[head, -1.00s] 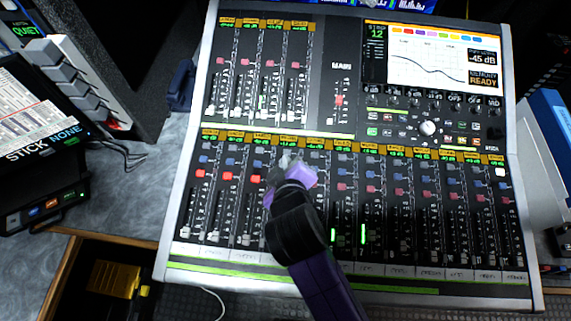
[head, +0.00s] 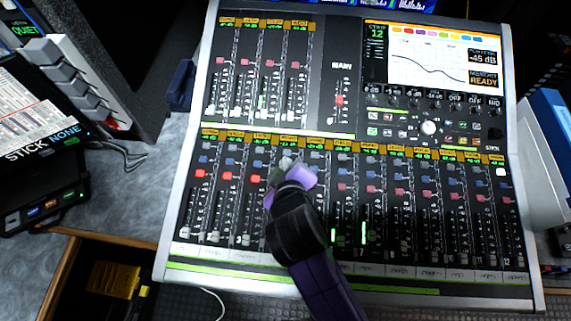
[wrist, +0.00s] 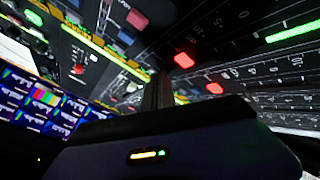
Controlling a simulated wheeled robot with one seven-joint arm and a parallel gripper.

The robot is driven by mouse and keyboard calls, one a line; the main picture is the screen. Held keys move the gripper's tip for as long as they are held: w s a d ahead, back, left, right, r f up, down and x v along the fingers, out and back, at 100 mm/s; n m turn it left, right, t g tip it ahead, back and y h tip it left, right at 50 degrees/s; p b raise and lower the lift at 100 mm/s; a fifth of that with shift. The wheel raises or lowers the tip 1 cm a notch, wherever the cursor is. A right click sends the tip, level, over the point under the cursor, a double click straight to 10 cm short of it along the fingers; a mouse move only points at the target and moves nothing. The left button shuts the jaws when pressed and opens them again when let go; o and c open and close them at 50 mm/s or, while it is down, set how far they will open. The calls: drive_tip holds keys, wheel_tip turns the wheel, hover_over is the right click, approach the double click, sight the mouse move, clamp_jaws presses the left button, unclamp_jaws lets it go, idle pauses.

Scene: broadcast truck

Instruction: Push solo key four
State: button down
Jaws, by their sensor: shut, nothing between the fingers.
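The mixing console (head: 342,112) fills the middle of the head view. Its lower bank has a row of blue keys above a row of red keys, one pair per strip; their lettering is too small to read. The first three strips show blue keys, such as the third strip's (head: 260,164), and brightly lit red keys. My gripper (head: 283,167) is shut and empty, pointing down over the fourth strip's key area. It hides most of that strip's keys, so I cannot tell whether it touches one. In the wrist view the dark fingers (wrist: 158,92) reach close to the panel among red and blue keys.
Faders stand below the keys across the bank. The console's screen (head: 430,58) is at upper right. A box marked "STICK NONE" (head: 45,150) and a grey counter (head: 125,195) lie to the left. A blue item (head: 555,120) stands at the right.

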drive_tip(key=shift+f, duration=0.2)
drive_tip(key=shift+r, duration=0.15)
drive_tip(key=shift+s+r+p, duration=0.1)
drive_tip(key=shift+r+p, duration=0.7)
drive_tip(key=shift+p, duration=0.2)
drive_tip(key=r+p, duration=0.5)
drive_tip(key=r, duration=0.1)
drive_tip(key=shift+s+p, duration=0.4)
